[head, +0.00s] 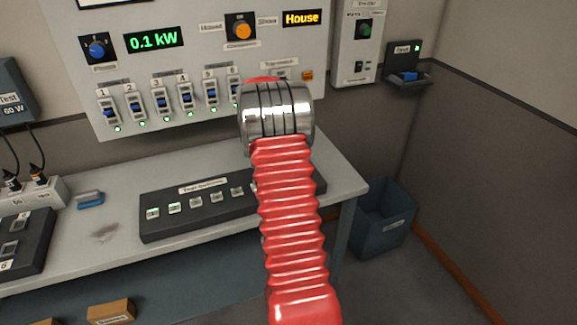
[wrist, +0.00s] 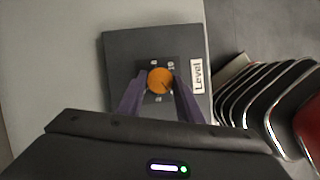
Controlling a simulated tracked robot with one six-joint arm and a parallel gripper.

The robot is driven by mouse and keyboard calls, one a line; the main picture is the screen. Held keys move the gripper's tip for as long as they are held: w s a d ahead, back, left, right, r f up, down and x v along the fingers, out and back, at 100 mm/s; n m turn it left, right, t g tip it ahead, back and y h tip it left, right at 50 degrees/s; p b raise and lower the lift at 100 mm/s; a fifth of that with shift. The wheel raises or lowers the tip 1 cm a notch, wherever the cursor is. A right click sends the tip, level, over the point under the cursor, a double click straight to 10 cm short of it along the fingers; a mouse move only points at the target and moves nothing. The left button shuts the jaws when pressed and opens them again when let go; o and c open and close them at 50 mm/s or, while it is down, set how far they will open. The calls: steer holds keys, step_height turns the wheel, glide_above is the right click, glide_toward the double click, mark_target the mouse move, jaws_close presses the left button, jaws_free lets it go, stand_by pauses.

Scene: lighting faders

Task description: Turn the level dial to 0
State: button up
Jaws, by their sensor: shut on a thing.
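The level dial (wrist: 159,80) is a round orange knob on a small dark square plate, set on a grey box (wrist: 120,52). A white "Level" label (wrist: 197,76) lies to its right, turned sideways. Small white scale marks surround the knob, too small to read surely, and I cannot tell exactly where its pointer stands. In the wrist view my gripper (wrist: 158,84) has its two purple fingers on either side of the knob, shut on it. In the head view my red and silver arm hides the dial and my fingers.
A wall panel (head: 210,65) carries a row of faders, a blue knob, an orange knob and lit displays. Below, a black button box (head: 190,222) stands on the grey bench (head: 100,265). A blue bin (head: 385,215) stands on the floor to the right.

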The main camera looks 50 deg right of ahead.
steer(key=shift+n+t+h, duration=0.4)
steer(key=shift+n+t, duration=0.1)
steer(key=shift+n, duration=0.9)
steer(key=o, duration=1)
steer(key=shift+o, duration=0.2)
steer(key=v, duration=1.3)
steer(key=shift+r, duration=0.3)
steer(key=shift+w+a, duration=0.1)
steer(key=shift+w, duration=0.05)
